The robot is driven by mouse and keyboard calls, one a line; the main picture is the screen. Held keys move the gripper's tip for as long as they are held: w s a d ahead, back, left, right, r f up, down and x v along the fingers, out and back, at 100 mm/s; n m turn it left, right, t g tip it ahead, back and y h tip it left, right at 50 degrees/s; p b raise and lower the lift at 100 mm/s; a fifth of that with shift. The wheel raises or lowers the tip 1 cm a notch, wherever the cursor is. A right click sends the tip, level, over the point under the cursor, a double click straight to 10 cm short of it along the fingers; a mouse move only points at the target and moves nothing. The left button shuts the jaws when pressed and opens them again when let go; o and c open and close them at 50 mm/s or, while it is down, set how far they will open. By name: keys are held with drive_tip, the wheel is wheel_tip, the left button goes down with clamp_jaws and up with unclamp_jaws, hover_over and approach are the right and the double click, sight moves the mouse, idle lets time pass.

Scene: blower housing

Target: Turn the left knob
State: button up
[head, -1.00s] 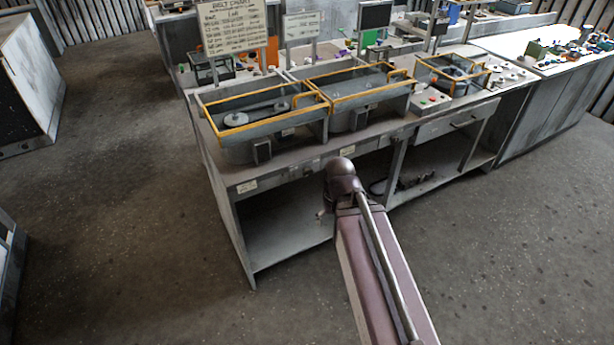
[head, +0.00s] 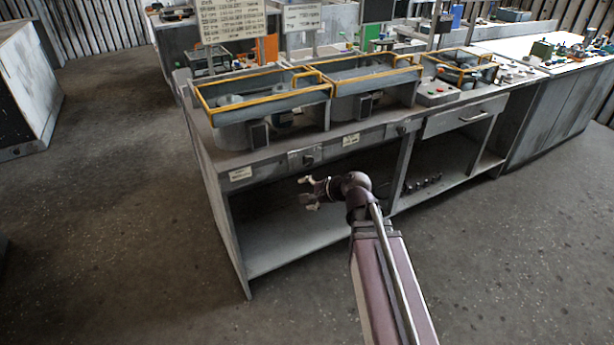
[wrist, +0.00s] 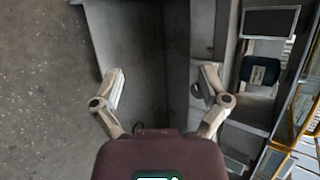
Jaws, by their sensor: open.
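The left knob (head: 308,160) is a small dark knob on the front panel of the workbench, below the left yellow-railed housing. A second knob (head: 402,130) sits farther right on the same panel. My gripper (head: 306,193) is open and empty, pointing left in front of the bench, just below the left knob in the picture. In the wrist view my gripper (wrist: 162,75) has its fingers spread wide with nothing between them. A dark rounded part, perhaps a knob (wrist: 195,90), shows beside the right finger and is partly hidden by it.
The workbench (head: 285,152) has an open lower shelf behind my gripper. A drawer (head: 465,118) is at right. The floor (head: 120,230) to the left is clear.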

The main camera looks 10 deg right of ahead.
drive_tip(key=w+d+f+m+t+h+b, duration=0.1)
drive_tip(key=w+d+f+m+t+b, duration=0.2)
drive_tip(key=m+b, duration=0.4)
drive_tip(key=w+d+f+m+t+b, duration=0.3)
drive_tip(key=w+d+m+t+b, duration=0.3)
drive_tip(key=m, duration=0.5)
drive_tip(key=shift+w+m+h+b, duration=0.3)
drive_tip(key=shift+h+b, duration=0.1)
drive_tip(key=shift+b, duration=0.7)
drive_tip(key=shift+r, duration=0.1)
